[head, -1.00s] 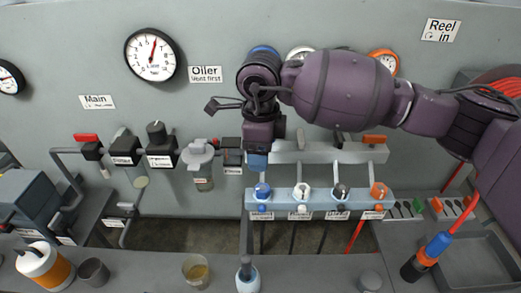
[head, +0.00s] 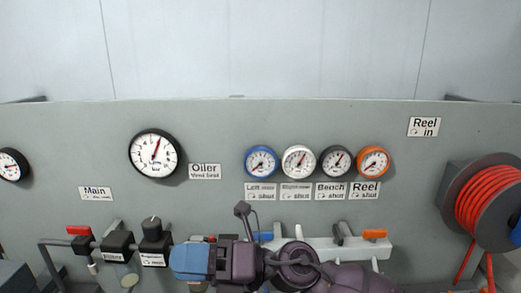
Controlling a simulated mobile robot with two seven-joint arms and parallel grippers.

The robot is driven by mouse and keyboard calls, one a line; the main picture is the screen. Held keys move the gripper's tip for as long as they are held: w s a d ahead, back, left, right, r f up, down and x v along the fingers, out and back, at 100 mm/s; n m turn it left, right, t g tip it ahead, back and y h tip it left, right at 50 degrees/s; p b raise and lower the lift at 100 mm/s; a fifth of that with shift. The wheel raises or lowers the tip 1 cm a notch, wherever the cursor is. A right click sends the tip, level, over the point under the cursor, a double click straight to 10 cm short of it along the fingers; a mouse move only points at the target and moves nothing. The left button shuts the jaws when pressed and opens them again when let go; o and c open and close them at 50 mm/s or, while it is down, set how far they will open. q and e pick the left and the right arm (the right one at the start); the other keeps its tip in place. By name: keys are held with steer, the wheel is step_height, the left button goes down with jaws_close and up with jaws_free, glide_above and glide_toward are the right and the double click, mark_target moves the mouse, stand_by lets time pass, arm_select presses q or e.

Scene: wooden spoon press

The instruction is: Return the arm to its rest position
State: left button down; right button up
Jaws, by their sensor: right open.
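My right arm (head: 345,280) comes in along the bottom edge of the head view, dark purple and low in front of the panel. My left gripper is not in view.
A grey panel (head: 60,140) carries a large gauge (head: 155,153) and several small coloured gauges. A row of valve levers, one with an orange handle (head: 375,234), sits just behind my arm. A red hose reel (head: 487,203) stands at right. The space above the panel is clear.

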steer(key=w+d+r+m+t+h, duration=0.1)
steer(key=w+d+m+t, duration=0.3)
steer(key=m+t, duration=0.5)
steer(key=w+d+m+t+h, duration=0.1)
steer(key=w+d+m+t, duration=0.1)
steer(key=d+m+t, duration=0.6)
steer(key=w+d+f+m+t+h, duration=0.2)
steer(key=d+f+m+t+h, duration=0.3)
steer(key=d+f+m+h, duration=0.85)
steer(key=s+d+f+m+g+h, duration=0.6)
steer(key=s+d+f+m+g, duration=0.25)
steer(key=s+m, duration=0.2)
steer(key=s+d+f+m+g, duration=0.2)
steer(key=s+f+g, duration=0.2)
steer(key=s, duration=0.3)
steer(key=s+d+f+m+g, duration=0.1)
steer(key=s+d+f+g, duration=0.15)
steer(key=s, duration=0.45)
steer(key=w+f+t+y, duration=0.1)
steer(key=w+f+t, duration=0.5)
steer(key=f, duration=0.5)
steer(key=shift+w+f+n+t, duration=0.15)
steer(key=shift+w+n+t, duration=0.25)
steer(key=shift+t, duration=0.3)
